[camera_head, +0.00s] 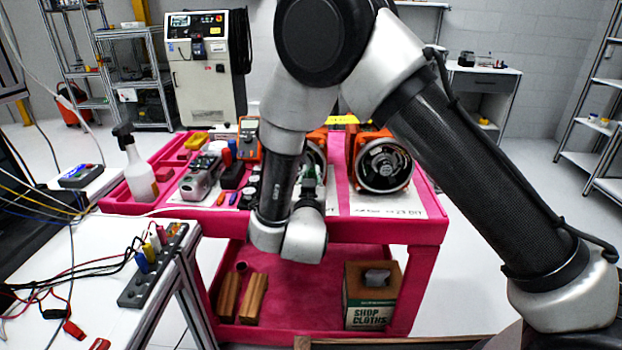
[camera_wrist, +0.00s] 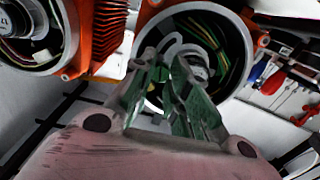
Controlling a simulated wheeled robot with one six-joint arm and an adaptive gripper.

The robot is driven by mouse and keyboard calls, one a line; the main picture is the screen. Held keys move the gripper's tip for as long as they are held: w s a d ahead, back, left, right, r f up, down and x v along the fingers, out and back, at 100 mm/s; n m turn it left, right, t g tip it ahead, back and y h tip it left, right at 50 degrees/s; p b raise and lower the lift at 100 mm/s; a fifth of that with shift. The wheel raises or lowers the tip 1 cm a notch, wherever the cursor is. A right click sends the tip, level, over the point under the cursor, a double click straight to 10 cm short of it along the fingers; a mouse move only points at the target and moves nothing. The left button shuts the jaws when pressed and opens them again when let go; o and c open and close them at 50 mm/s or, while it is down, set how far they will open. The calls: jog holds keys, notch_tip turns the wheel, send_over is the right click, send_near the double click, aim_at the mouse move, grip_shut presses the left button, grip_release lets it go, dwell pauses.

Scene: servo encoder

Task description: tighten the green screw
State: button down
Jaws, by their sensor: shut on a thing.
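Two orange motors with round open ends stand on the pink cart. My gripper (camera_head: 308,188) is in front of the left motor (camera_head: 318,137). In the wrist view, my gripper's green-grey fingers (camera_wrist: 160,68) are close together at this motor's open end (camera_wrist: 238,50), where green and yellow wires show. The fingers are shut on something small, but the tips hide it. I cannot make out the green screw for certain. The right motor (camera_head: 383,165) has a silver centre and shows at the left of the wrist view (camera_wrist: 30,62).
The cart (camera_head: 405,230) also holds a spray bottle (camera_head: 138,165), an orange multimeter (camera_head: 249,138) and several tools left of the motors. A shop cloths box (camera_head: 370,300) is on its lower shelf. A white table (camera_head: 90,260) with cables stands at left.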

jog(key=m, duration=1.5)
jog(key=shift+f+m, duration=0.1)
jog(key=shift+m, duration=2.6)
jog(key=shift+d, duration=0.1)
jog(key=c, duration=1.3)
grip_release()
jog(key=shift+s, duration=0.1)
